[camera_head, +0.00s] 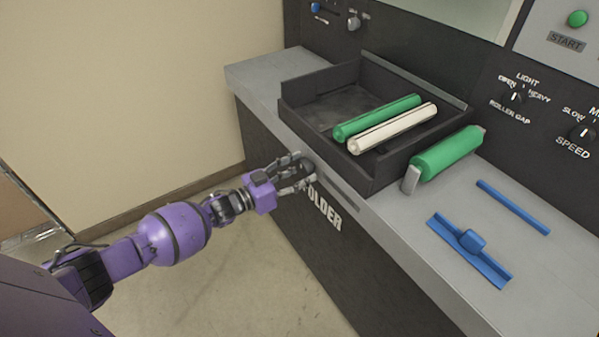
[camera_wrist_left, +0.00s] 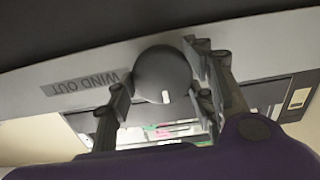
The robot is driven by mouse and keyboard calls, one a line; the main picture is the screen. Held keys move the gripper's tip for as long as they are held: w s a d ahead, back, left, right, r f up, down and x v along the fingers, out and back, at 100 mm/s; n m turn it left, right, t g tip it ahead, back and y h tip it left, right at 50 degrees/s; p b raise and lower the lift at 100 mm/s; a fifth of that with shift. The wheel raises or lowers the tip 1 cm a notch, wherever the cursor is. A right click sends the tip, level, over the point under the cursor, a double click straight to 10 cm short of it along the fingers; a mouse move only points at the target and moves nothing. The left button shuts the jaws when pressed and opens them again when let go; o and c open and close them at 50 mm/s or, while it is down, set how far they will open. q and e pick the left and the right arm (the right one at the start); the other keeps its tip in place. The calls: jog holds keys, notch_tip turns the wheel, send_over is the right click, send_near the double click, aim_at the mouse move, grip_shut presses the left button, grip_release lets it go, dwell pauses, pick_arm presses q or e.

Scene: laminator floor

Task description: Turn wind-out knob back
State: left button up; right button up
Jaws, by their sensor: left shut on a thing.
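The wind-out knob (camera_wrist_left: 162,75) is a dark grey round knob with a short white mark, in the middle of the left wrist view. It sits on the grey front edge beside a "WIND OUT" label (camera_wrist_left: 86,83). My left gripper (camera_wrist_left: 160,98) has its fingers on both sides of the knob and is shut on it. In the head view my left gripper (camera_head: 298,175) is at the front edge of the machine's ledge, and its fingers mostly hide the knob. My right gripper is not in view.
A black tray (camera_head: 290,95) on the grey ledge (camera_head: 415,245) holds a green roller (camera_head: 377,117) and a white roller (camera_head: 392,129). Right of it are another green roller (camera_head: 447,153), a blue handled tool (camera_head: 468,250) and a blue bar (camera_head: 512,207). Floor left of the machine is clear.

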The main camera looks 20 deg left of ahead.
pick_arm(q)
jog(key=shift+s+d+f, duration=0.2)
jog(key=o, duration=1)
jog(key=shift+c, duration=0.2)
jog(key=shift+o, duration=0.6)
jog(key=shift+w+r, duration=0.1)
jog(key=shift+a, duration=0.1)
jog(key=v, duration=1.2)
